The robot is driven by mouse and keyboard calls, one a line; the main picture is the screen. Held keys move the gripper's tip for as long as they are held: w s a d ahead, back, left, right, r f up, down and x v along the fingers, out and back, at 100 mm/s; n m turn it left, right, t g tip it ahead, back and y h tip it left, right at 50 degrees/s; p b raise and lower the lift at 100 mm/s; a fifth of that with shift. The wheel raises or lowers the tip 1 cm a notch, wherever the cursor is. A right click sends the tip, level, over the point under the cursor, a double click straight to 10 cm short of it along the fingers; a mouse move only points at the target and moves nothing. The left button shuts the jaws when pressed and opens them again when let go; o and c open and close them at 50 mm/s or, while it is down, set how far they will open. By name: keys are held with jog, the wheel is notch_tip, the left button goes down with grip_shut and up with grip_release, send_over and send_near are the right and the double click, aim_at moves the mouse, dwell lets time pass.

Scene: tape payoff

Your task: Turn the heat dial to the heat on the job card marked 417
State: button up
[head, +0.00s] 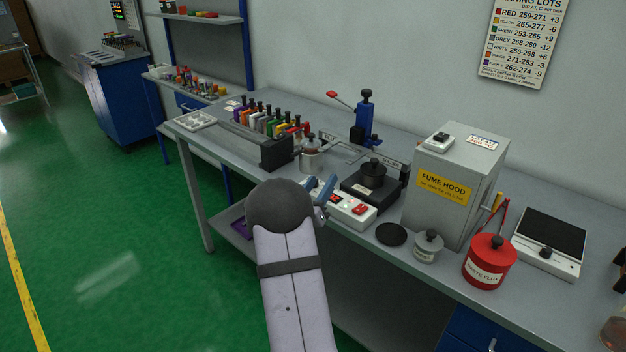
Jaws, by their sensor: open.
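My gripper (321,192) shows its blue fingers beyond the grey wrist of my arm, above the front edge of the bench. It is open, and I see nothing between the fingers. Behind it stands a black heater unit (357,190) with a dark lidded pot (373,174) on top. I cannot pick out the heat dial. No card readable as 417 shows; a small white label (482,140) on the fume hood is too small to read.
The grey fume hood (437,214) stands right of the heater. A wall chart (523,40) lists colours with number ranges. A rack of coloured handles (270,120) stands left.

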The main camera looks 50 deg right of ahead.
jog(key=shift+w+a+f+m+t+y, duration=0.4)
jog(key=shift+w+a+f+t+y, duration=0.2)
jog(key=shift+w+f, duration=0.25)
jog(key=shift+w+a+f+m+t+y, duration=0.4)
jog(key=shift+w+a+f+t+y, duration=0.15)
jog(key=shift+f, duration=0.35)
jog(key=shift+p+x, duration=0.75)
jog(key=shift+x, duration=2.9)
jog(key=shift+c, duration=0.2)
jog(key=c, duration=1)
